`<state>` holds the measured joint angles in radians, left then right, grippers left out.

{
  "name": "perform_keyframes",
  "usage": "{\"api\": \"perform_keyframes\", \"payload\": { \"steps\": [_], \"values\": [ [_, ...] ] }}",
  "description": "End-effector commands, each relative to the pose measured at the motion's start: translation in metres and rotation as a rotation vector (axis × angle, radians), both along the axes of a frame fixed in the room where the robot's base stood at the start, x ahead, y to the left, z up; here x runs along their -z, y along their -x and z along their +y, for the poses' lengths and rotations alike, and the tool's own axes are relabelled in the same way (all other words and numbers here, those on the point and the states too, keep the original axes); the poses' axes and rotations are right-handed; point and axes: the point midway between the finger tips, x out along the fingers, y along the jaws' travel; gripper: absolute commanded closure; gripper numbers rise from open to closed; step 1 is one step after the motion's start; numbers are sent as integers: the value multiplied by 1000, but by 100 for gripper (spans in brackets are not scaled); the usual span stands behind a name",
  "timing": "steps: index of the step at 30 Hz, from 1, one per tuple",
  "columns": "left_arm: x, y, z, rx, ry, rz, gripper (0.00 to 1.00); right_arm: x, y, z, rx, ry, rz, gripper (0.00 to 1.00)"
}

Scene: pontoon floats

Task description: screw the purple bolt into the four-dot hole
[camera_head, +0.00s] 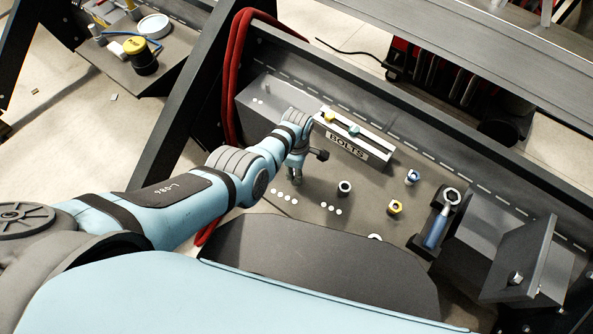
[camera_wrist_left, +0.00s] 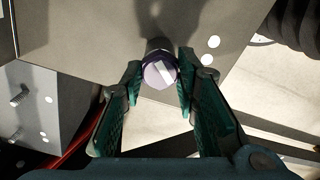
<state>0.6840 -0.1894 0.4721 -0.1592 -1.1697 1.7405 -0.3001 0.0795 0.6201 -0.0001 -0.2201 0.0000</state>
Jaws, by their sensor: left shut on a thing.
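My left gripper (camera_head: 296,178) points down at the deck panel, just behind a row of four white dots (camera_head: 284,197). In the left wrist view the gripper (camera_wrist_left: 160,88) is shut on the purple bolt (camera_wrist_left: 158,74), with its head between the green fingertips. A dark cylindrical part shows just beyond the bolt head. The four-dot hole is hidden by the gripper and bolt. I cannot tell how deep the bolt sits. Two white dots (camera_wrist_left: 210,50) show beside it in the wrist view. My right gripper is not in view.
A rack labelled BOLTS (camera_head: 346,147) holds yellow and teal bolts behind my gripper. Blue (camera_head: 412,177) and yellow (camera_head: 395,207) fittings lie farther right. A blue-handled ring wrench (camera_head: 436,228) rests in a dark holder.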

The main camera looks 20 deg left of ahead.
Motion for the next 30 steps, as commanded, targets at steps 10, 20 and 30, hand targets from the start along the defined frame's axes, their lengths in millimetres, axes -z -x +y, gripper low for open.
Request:
{"api": "perform_keyframes", "payload": {
  "steps": [10,20,30],
  "values": [
    [0,0,0,883,0,0,96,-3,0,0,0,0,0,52],
    [1,0,0,1009,0,-1,96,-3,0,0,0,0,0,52],
    [1,0,0,1917,-1,-1,96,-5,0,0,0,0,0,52]
  ]
}}
